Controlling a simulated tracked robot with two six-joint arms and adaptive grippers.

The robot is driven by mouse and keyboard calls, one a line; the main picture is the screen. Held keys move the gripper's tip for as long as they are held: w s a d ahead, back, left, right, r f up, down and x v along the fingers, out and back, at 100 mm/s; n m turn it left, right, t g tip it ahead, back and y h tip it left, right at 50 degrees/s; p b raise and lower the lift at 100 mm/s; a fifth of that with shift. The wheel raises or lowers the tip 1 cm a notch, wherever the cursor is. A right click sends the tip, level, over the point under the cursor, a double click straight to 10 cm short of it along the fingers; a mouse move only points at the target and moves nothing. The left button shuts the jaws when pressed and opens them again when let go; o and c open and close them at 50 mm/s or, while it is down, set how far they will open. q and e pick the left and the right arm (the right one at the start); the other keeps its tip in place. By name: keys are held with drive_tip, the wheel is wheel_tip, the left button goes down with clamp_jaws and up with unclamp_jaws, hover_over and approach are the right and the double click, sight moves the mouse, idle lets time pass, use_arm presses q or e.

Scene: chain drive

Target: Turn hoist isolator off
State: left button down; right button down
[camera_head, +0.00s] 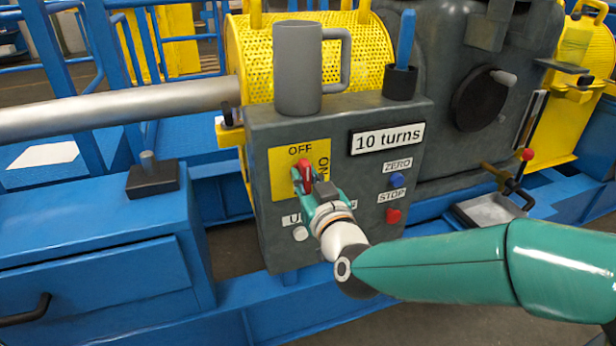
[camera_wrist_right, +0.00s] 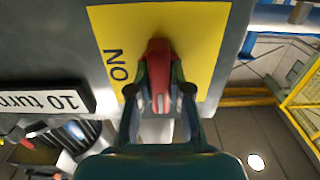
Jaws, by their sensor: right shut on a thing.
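The hoist isolator is a red handle (camera_head: 305,170) on a yellow plate (camera_head: 285,178) marked OFF at the top and ON at the right side. The plate is on the front of a grey control box (camera_head: 340,250). My right gripper (camera_head: 304,181) comes in from the lower right and is shut on the red handle. In the right wrist view the red handle (camera_wrist_right: 159,75) sits between the two fingers, in front of the yellow plate (camera_wrist_right: 205,45). In the head view the handle points up toward OFF, partly hidden by the fingers. My left gripper is not in view.
A grey mug (camera_head: 298,70) and a dark cup with a blue tool (camera_head: 406,40) stand on the box. A "10 turns" sign (camera_head: 387,139), blue ZERO button (camera_head: 397,179) and red STOP button (camera_head: 393,215) are right of the plate. A blue drawer cabinet (camera_head: 100,260) stands left.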

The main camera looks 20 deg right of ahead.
drive_tip(key=shift+f, duration=0.5)
drive_tip(key=c, duration=1.1)
unclamp_jaws()
drive_tip(key=shift+c, duration=0.2)
drive_tip(key=shift+o, duration=0.3)
drive_tip(key=shift+r, duration=0.2)
drive_tip(key=s, duration=0.7)
drive_tip(key=shift+s, duration=0.25)
drive_tip(key=shift+d, duration=0.1)
